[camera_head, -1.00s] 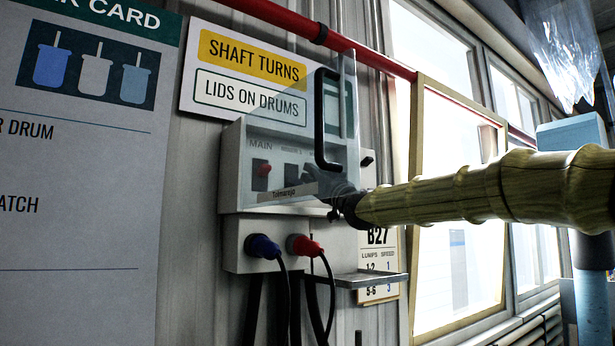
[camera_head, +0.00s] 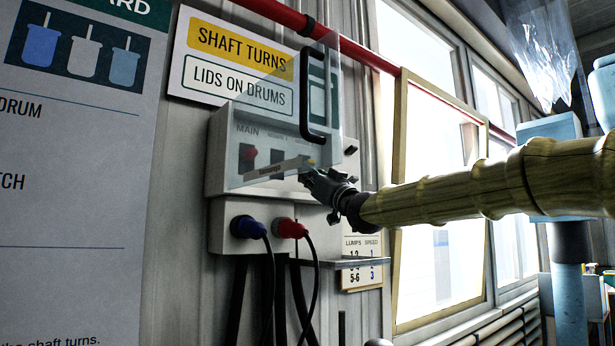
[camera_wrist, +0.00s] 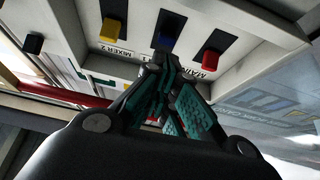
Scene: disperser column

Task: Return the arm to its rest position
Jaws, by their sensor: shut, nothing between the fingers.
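My arm (camera_head: 480,188) in a padded yellow sleeve reaches in from the right. My gripper (camera_head: 310,176) is at the lower right of the grey control box (camera_head: 216,165), close to the lower edge of its clear cover (camera_head: 270,120). In the wrist view the fingers (camera_wrist: 165,65) are together with nothing held. I cannot tell whether the fingertips touch anything.
The cover with its black handle (camera_head: 312,95) stands tilted out from the box. Below are a blue plug (camera_head: 247,227) and a red plug (camera_head: 290,228) with hanging cables, and a small shelf (camera_head: 345,264). A red pipe (camera_head: 350,50) runs above; a framed window panel (camera_head: 440,200) stands right.

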